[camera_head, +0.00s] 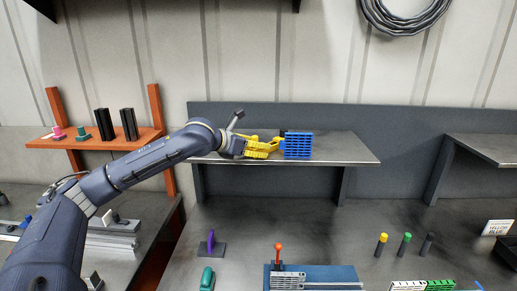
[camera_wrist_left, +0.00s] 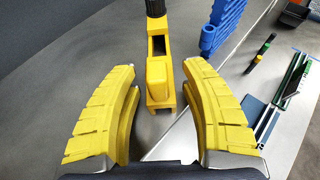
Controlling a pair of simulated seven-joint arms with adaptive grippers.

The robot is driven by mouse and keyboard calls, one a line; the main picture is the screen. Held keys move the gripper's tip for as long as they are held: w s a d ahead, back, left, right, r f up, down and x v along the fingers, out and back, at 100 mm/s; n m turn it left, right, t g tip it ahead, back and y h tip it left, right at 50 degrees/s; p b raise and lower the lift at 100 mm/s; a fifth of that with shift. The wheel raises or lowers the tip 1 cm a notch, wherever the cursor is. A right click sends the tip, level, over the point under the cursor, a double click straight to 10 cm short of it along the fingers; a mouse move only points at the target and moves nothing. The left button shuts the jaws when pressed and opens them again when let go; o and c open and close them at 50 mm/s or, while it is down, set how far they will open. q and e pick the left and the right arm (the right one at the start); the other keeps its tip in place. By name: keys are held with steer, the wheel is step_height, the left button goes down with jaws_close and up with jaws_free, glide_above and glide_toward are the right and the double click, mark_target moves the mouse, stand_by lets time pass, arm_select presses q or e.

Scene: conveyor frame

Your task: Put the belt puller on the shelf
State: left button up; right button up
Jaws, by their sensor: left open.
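The belt puller appears to be the yellow tool with a black end (camera_wrist_left: 160,80) in the left wrist view. It lies on or just above the grey shelf (camera_head: 345,149), between my spread fingers with gaps at both sides. My left gripper (camera_head: 262,147) has yellow fingers and reaches in over the shelf from the left; it also shows in the left wrist view (camera_wrist_left: 160,66). It is open. In the head view the fingers partly hide the tool, whose yellow merges with theirs. My right gripper is out of view.
A blue slotted block (camera_head: 298,146) stands on the shelf just right of the gripper. An orange shelf (camera_head: 90,141) with black blocks is at the left. The bench below holds a purple-handled piece (camera_head: 210,241), an orange-knobbed lever (camera_head: 278,250) and coloured pegs (camera_head: 405,242). The shelf's right end is clear.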

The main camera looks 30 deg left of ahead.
arm_select(q)
steer(key=v, duration=1.1)
steer(key=shift+s, duration=0.15)
